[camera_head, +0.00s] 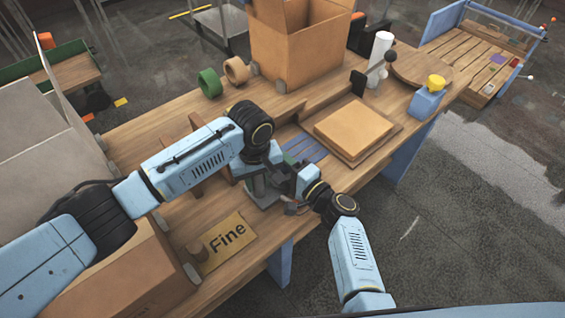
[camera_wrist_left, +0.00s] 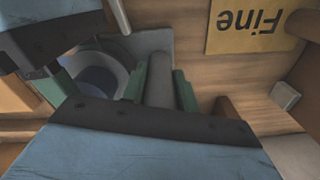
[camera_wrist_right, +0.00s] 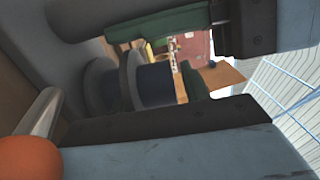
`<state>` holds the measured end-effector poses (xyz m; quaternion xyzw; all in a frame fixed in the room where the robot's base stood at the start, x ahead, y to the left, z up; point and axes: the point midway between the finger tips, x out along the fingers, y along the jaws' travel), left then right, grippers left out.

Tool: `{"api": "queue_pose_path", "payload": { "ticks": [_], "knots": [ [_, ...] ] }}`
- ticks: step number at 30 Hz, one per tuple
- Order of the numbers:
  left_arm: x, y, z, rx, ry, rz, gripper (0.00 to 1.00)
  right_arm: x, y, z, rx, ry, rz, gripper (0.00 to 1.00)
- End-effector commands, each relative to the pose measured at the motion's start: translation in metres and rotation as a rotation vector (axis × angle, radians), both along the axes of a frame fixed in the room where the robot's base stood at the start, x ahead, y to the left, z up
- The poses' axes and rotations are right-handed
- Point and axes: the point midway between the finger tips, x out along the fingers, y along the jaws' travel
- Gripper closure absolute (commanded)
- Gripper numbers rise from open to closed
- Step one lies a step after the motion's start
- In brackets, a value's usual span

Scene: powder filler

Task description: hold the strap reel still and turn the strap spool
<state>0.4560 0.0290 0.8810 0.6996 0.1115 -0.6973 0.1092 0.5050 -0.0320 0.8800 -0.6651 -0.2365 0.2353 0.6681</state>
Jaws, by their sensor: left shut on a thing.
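The strap reel, a grey stand (camera_head: 262,190), is on the bench, mostly hidden by my arms in the head view. My left gripper (camera_head: 268,172) comes down on it. In the left wrist view its green pads close on a grey upright post (camera_wrist_left: 160,82) of the reel. The strap spool (camera_wrist_right: 155,85) is dark blue with grey round flanges; it also shows beside the post in the left wrist view (camera_wrist_left: 95,75). My right gripper (camera_wrist_right: 180,58) is at the spool, with green pads apart and a gap between them; contact with the spool is unclear.
A yellow "Fine" sign (camera_head: 229,241) lies on the bench left of the reel. A cardboard stack (camera_head: 353,128) is to the right. A green tape roll (camera_head: 209,83) and an open carton (camera_head: 296,45) are behind. An orange-knobbed lever (camera_wrist_right: 30,155) is close to the right wrist camera.

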Motion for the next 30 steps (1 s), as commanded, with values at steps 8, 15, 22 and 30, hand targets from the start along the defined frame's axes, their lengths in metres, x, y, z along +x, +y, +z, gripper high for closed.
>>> {"api": "queue_pose_path", "payload": {
  "ticks": [8, 15, 22, 30],
  "knots": [
    [-0.003, 0.0, -0.002, 0.0, 0.009, -0.004, 1.0, 0.001, 0.001, 0.003, 0.002, -0.006, 0.002, 0.48],
    [-0.003, -0.001, -0.002, -0.001, 0.009, -0.005, 1.0, 0.0, -0.001, 0.0, -0.002, -0.001, -0.001, 0.48],
    [-0.003, -0.001, -0.001, -0.002, 0.009, -0.005, 1.0, -0.021, -0.018, -0.002, -0.004, 0.0, -0.003, 0.48],
    [-0.002, -0.001, -0.001, -0.002, 0.008, -0.005, 1.0, -0.066, -0.054, -0.001, -0.004, 0.0, -0.001, 0.48]
  ]
}}
